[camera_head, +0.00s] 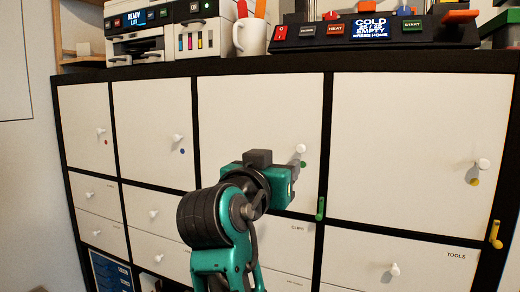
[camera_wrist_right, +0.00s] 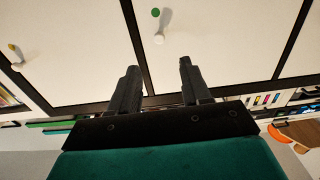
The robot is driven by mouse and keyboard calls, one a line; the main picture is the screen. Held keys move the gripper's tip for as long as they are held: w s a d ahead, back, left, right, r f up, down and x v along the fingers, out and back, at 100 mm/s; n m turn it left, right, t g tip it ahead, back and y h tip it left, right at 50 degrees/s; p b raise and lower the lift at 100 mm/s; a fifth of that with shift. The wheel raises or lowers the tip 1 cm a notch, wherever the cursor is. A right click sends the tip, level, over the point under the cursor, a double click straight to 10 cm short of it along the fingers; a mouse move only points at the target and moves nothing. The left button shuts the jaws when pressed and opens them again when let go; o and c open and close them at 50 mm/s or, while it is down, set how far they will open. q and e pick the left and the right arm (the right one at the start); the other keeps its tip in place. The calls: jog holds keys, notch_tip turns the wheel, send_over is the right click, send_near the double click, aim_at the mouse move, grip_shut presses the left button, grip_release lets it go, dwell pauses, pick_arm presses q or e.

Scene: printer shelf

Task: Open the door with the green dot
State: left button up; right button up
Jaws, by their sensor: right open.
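The door with the green dot (camera_head: 255,110) is a white cabinet door in the upper row, and it is closed. Its white knob (camera_head: 300,149) sits near the right edge, just above the green dot (camera_head: 303,164). My right gripper (camera_head: 293,170) is in front of the door's lower right part and covers some of it. In the wrist view, the right gripper's two fingers (camera_wrist_right: 158,67) are apart with nothing between them. The knob (camera_wrist_right: 159,38) is a little beyond the fingertips, roughly in line with the gap, with the green dot (camera_wrist_right: 155,12) behind it. My left gripper is not in view.
A green catch (camera_head: 320,208) sits on the dark frame at the door's lower right, and a yellow one (camera_head: 495,234) farther right. Neighbouring doors have red (camera_head: 106,142), blue (camera_head: 183,151) and yellow (camera_head: 475,182) dots. Drawers lie below; a printer (camera_head: 160,30) and mug (camera_head: 250,37) stand on top.

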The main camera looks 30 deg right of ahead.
aim_at(300, 150)
pick_arm(q)
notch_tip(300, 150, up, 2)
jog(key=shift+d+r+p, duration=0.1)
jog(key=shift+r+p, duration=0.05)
jog(key=shift+p, duration=1)
pick_arm(e)
jog(key=x, duration=1.2)
jog(key=shift+w+d+r, duration=0.15)
jog(key=shift+d+r, duration=0.05)
jog(key=shift+d, duration=0.15)
jog(key=shift+c, duration=0.4)
jog(key=c, duration=0.7)
grip_shut()
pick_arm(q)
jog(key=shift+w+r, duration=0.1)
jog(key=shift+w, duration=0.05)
